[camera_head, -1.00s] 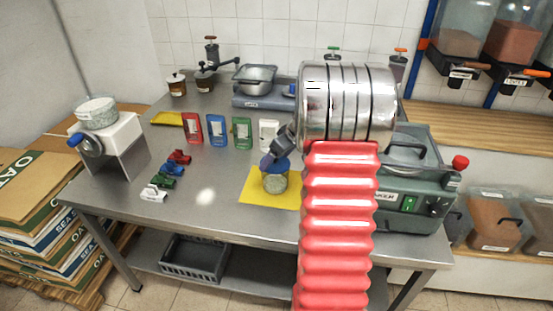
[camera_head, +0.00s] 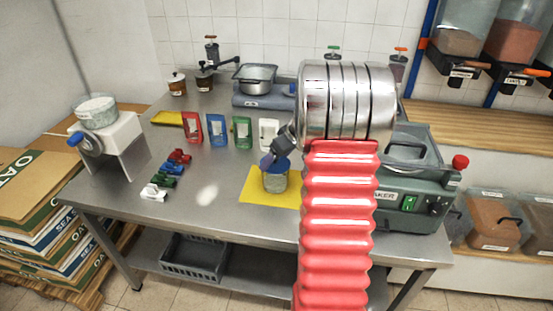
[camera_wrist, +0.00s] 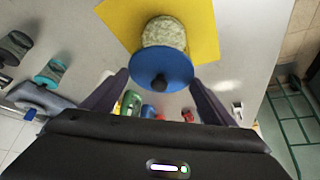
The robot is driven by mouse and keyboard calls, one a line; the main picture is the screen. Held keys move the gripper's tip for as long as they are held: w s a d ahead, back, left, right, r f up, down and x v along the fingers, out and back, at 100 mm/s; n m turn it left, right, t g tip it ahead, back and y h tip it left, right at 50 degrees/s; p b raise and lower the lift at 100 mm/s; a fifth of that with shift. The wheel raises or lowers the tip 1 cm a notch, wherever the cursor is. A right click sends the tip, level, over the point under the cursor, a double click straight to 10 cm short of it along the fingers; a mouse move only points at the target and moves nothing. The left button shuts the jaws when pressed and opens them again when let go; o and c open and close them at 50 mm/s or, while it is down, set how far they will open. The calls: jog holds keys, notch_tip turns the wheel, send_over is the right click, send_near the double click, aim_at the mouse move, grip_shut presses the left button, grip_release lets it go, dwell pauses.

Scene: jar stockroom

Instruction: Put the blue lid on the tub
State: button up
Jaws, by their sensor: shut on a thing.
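The blue lid (camera_head: 276,166) is a round disc with a dark knob in its middle. It also shows in the wrist view (camera_wrist: 146,66). My gripper (camera_head: 279,157) is shut on it, with a finger at each side of its edge in the wrist view (camera_wrist: 160,80). The tub (camera_head: 274,183) is a small clear round vessel with pale green contents, standing upright on a yellow mat (camera_head: 252,190). In the wrist view the lid hides part of the tub (camera_wrist: 164,32). The lid is at the tub's top; I cannot tell whether it rests on the rim.
A green-grey machine (camera_head: 410,205) stands close on the right. Red (camera_head: 191,128), blue (camera_head: 217,130) and green (camera_head: 242,131) upright packets stand behind the mat. Bare table lies left of the mat.

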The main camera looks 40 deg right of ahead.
dwell(0.3)
jog(key=o, duration=1.1)
jog(key=shift+r, duration=0.15)
jog(key=shift+r, duration=3.35)
jog(key=shift+c, duration=0.4)
grip_shut()
jog(key=shift+f, duration=2.25)
